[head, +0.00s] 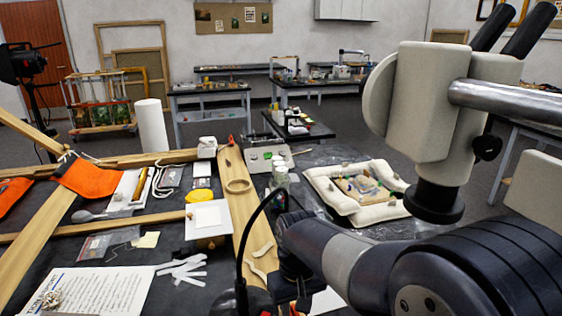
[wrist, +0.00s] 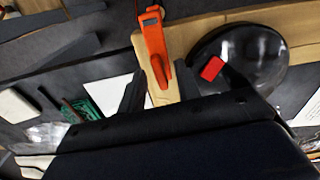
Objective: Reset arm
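My gripper (wrist: 160,92) shows in the wrist view with its two dark fingers spread apart. Nothing appears pinched between them. An orange clamp-like tool (wrist: 154,40) shows beyond and between the fingertips, over a pale wooden bar (wrist: 205,30). I cannot tell how far below the fingers it is. In the head view my arm reaches in from the lower right, and my gripper (head: 293,303) points down at the bottom edge, over the near part of the table. Its fingertips are mostly hidden or cut off there.
A microscope head (head: 430,110) on a metal boom hangs close above my arm at right. A thin black gooseneck (head: 243,240) stands just left of my gripper. A white padded cushion ring (head: 325,185) lies beyond. A wooden frame (head: 240,200), papers and small tools crowd the left.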

